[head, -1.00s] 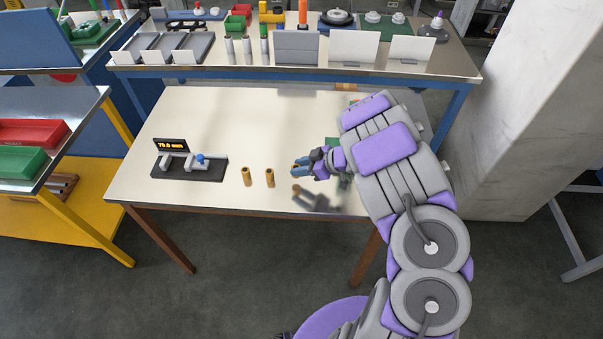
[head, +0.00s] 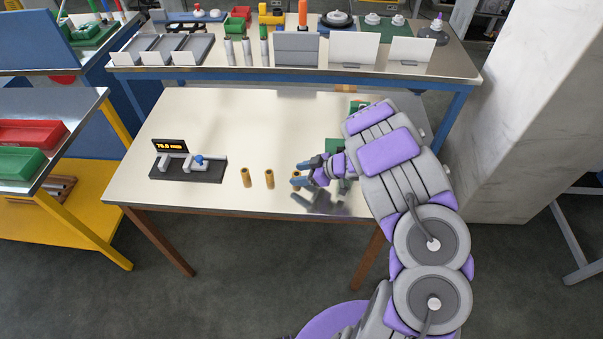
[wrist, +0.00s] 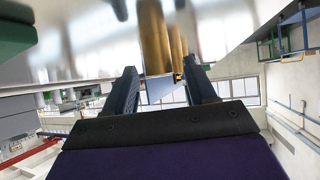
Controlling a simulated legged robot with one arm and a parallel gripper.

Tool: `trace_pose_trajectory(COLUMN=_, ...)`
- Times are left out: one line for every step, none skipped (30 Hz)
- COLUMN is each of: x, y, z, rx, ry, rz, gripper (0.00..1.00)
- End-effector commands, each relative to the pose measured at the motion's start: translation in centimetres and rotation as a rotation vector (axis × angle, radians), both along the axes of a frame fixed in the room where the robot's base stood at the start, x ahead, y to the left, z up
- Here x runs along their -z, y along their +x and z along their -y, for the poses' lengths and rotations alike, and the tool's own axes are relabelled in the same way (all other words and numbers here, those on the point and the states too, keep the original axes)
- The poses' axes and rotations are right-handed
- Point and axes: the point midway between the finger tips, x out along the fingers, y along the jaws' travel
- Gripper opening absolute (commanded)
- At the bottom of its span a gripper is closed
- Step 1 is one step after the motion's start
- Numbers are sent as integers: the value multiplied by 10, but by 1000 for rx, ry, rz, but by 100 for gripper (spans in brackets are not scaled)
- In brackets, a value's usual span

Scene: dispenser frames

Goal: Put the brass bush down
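A brass bush (head: 296,178) stands upright on the pale table (head: 230,115), the rightmost of three in a row. My gripper (head: 303,173) is at this bush from the right, its fingers partly covering it. In the wrist view, which is upside down, the bush (wrist: 154,38) shows between and beyond the two spread dark fingers (wrist: 163,75), with space beside it on the right. The gripper looks open. Two more brass bushes stand to the left, one near (head: 269,179) and one farther off (head: 246,177).
A dark gauge fixture (head: 190,172) with a lit display stands left of the bushes. A green block (head: 333,145) sits behind my gripper, partly hidden by my arm. The table's middle and back left are clear. A higher bench (head: 220,73) with trays and parts stands behind.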

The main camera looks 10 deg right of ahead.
Motion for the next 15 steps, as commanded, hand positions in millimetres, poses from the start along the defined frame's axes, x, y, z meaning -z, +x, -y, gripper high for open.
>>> trace_pose_trajectory(x=0, y=0, z=0, rx=0, ry=0, rz=0, gripper=57)
trace_pose_trajectory(x=0, y=0, z=0, rx=0, ry=0, rz=0, gripper=57)
trace_pose_trajectory(x=0, y=0, z=0, rx=0, ry=0, rz=0, gripper=57)
trace_pose_trajectory(x=0, y=0, z=0, rx=0, ry=0, rz=0, gripper=57)
trace_pose_trajectory(x=0, y=0, z=0, rx=0, ry=0, rz=0, gripper=57)
trace_pose_trajectory(x=0, y=0, z=0, rx=0, ry=0, rz=0, gripper=57)
trace_pose_trajectory(x=0, y=0, z=0, rx=0, ry=0, rz=0, gripper=57)
trace_pose_trajectory(x=0, y=0, z=0, rx=0, ry=0, rz=0, gripper=57)
trace_pose_trajectory(x=-2, y=-1, z=1, rx=1, ry=0, rz=0, gripper=57)
trace_pose_trajectory(x=-3, y=-2, z=3, rx=1, ry=0, rz=0, gripper=57)
trace_pose_trajectory(x=-5, y=-3, z=5, rx=1, ry=0, rz=0, gripper=57)
trace_pose_trajectory(x=-8, y=-5, z=8, rx=2, ry=1, rz=1, gripper=57)
trace_pose_trajectory(x=-11, y=-7, z=11, rx=3, ry=1, rz=0, gripper=57)
trace_pose_trajectory(x=-14, y=-9, z=15, rx=4, ry=1, rz=1, gripper=57)
trace_pose_trajectory(x=-19, y=-13, z=21, rx=4, ry=0, rz=-1, gripper=57)
